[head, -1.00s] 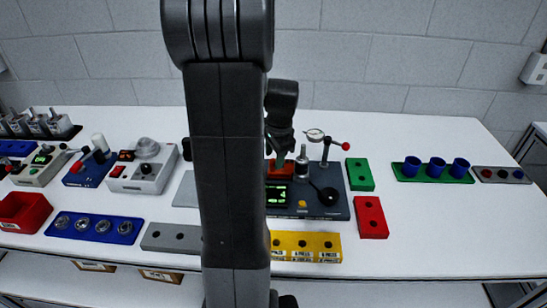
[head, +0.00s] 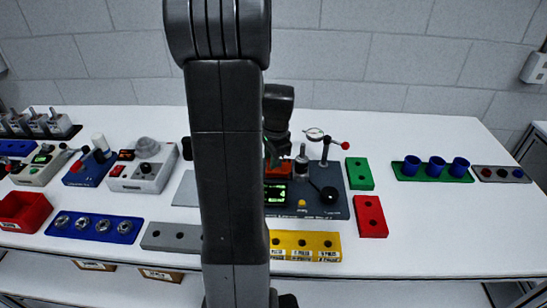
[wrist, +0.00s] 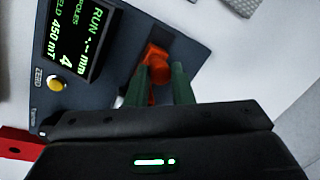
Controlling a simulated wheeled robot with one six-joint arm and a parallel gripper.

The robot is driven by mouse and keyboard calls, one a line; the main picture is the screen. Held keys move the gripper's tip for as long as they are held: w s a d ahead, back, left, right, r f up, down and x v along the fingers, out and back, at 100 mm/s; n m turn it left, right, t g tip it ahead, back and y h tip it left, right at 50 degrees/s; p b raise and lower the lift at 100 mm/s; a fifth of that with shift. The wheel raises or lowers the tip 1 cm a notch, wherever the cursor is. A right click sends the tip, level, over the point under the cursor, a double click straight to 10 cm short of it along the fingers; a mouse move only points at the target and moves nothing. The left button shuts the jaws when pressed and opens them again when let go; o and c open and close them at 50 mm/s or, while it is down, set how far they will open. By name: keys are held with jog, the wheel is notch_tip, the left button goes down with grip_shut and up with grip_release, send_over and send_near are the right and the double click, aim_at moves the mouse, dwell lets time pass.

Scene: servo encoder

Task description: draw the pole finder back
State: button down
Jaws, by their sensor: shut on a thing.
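The orange pole finder (wrist: 157,56) shows in the wrist view on the dark blue-grey encoder station (wrist: 120,28). My gripper (wrist: 161,82) has its green fingers on either side of the orange part and is shut on it. In the head view the station (head: 338,208) stands mid-table, with an orange-red part (head: 278,172) just behind its display (head: 276,194). My gripper (head: 272,152) is mostly hidden there by my arm. The wrist view display (wrist: 70,35) reads RUN, 4 poles and 450 mT.
A dial gauge (head: 314,134) and a red-knobbed lever (head: 336,145) stand close right of my gripper. A yellow block (head: 305,245) lies in front; green (head: 359,174) and red (head: 370,217) blocks lie right. Blue cups (head: 437,167) stand farther right, with clear table between.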

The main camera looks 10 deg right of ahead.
jog(key=a, duration=0.1)
jog(key=w+a, duration=0.1)
jog(key=shift+a, duration=0.4)
jog(key=c, duration=1.6)
grip_release()
jog(key=shift+s, duration=0.1)
jog(key=shift+c, duration=0.2)
jog(key=o, duration=0.4)
jog(key=shift+a, duration=0.1)
jog(key=shift+r, duration=0.1)
jog(key=r, duration=0.4)
jog(key=s+r, duration=0.1)
jog(key=r, duration=0.4)
jog(key=s+d+r, duration=0.1)
jog(key=r, duration=0.3)
jog(key=shift+s+r, duration=0.25)
jog(key=shift+f, duration=0.1)
